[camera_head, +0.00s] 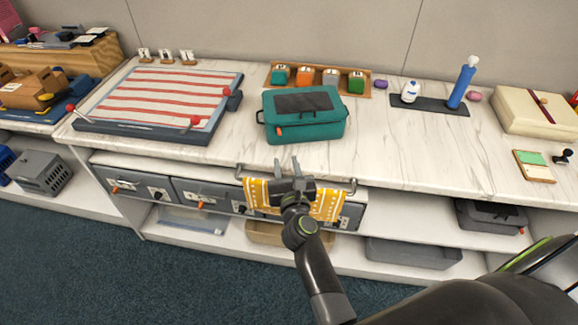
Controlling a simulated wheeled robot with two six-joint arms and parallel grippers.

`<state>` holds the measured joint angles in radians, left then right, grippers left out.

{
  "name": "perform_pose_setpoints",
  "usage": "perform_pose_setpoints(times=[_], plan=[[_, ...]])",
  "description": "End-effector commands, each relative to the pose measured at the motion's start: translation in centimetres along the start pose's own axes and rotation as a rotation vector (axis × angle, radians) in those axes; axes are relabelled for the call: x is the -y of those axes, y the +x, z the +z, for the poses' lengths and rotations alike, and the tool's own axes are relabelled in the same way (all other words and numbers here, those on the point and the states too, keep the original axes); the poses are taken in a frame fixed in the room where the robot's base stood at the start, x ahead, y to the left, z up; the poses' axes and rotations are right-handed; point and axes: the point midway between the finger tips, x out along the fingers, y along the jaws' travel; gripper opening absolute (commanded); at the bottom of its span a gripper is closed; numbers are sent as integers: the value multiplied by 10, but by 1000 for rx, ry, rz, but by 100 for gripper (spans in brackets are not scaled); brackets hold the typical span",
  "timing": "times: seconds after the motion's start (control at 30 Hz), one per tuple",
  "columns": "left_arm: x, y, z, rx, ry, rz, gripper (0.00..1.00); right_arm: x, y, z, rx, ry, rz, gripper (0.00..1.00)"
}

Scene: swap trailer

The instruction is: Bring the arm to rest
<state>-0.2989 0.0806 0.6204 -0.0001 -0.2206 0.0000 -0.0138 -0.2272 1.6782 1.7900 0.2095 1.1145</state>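My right arm comes in from the lower right of the head view. Its gripper (287,172) is in front of the counter's front edge, over the yellow and white towel (328,204) that hangs on a rail. The two fingers point up toward the counter and stand apart, with nothing seen between them. I cannot tell whether the gripper touches the towel or the rail. It hides the middle of the towel. My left gripper is not in view.
A teal case (330,125) stands on the marble counter (410,160) beyond the gripper. A striped board (160,98) lies to the left. Grey drawers (205,195) sit below the counter. Bare counter lies right of the case. The blue carpet (80,260) in front is clear.

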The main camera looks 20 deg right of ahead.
Motion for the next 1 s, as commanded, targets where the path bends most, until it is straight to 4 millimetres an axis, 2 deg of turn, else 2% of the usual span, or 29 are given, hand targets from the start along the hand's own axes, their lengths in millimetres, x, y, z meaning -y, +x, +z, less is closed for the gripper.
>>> perform_pose_setpoints(times=[0.13, 0.37, 0.47, 0.57, 0.7, 0.77, 0.87, 1.0], plan=[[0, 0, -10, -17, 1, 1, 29, 0, 0, 0, 0, 0, 0, 32], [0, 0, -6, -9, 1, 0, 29, 0, 0, 0, 2, -4, 1, 32], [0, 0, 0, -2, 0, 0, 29, 2, -4, 6, 31, -68, 24, 32], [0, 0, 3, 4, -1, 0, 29, 2, -14, 20, 102, -248, 86, 32], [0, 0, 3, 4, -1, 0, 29, -6, -44, 37, 241, -681, 239, 32], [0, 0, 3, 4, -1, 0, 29, -11, -60, 38, 293, -886, 316, 32], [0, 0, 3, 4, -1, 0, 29, -17, -89, 28, 359, -1223, 455, 32], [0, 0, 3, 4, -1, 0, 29, -10, -133, -2, 407, -1679, 683, 32]])
